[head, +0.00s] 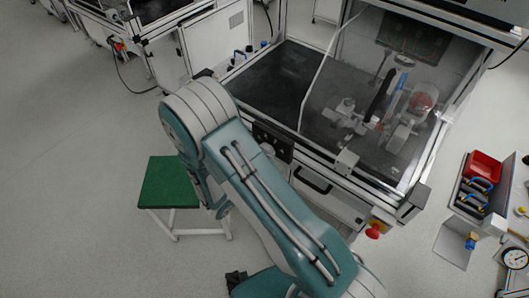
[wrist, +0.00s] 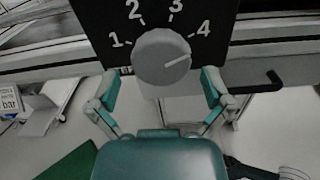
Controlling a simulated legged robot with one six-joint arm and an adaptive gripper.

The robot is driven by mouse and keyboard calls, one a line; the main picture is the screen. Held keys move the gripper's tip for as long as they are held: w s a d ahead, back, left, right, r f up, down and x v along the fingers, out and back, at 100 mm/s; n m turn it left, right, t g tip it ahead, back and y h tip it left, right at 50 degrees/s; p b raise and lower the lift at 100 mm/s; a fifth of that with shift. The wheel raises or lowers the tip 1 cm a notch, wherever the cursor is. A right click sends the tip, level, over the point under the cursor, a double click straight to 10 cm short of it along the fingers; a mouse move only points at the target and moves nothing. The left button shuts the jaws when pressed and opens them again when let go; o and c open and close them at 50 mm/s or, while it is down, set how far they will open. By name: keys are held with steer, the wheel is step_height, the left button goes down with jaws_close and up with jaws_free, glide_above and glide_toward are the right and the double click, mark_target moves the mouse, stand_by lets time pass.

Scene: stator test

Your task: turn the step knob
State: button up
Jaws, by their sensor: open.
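The step knob (wrist: 161,57) is a round grey dial on a black panel (wrist: 110,14) marked 1 to 4, at the top middle of the wrist view. Its white line points right and slightly up, toward the side of the 4. My gripper (wrist: 159,77) is open, with one teal finger on each side of the knob's lower part. Gaps show between the fingers and the knob, so it is not gripped. In the head view the black panel (head: 272,142) is on the bench front, partly behind my arm; my fingers cannot be made out there.
A clear-covered test bench (head: 285,85) stands behind the panel. A black handle (wrist: 262,83) sticks out right of the knob. A green-topped stool (head: 166,182) stands left of my arm. A red button (head: 373,231) is at the bench's front right corner. Open floor lies left.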

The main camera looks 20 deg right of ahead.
steer(key=shift+x, duration=0.85)
steer(key=c, duration=1)
steer(key=shift+o, duration=0.2)
steer(key=shift+n, duration=0.3)
steer(key=n, duration=0.3)
steer(key=shift+n, duration=0.3)
steer(key=shift+r+n, duration=0.1)
steer(key=shift+n, duration=2.1)
steer(key=shift+a, duration=0.1)
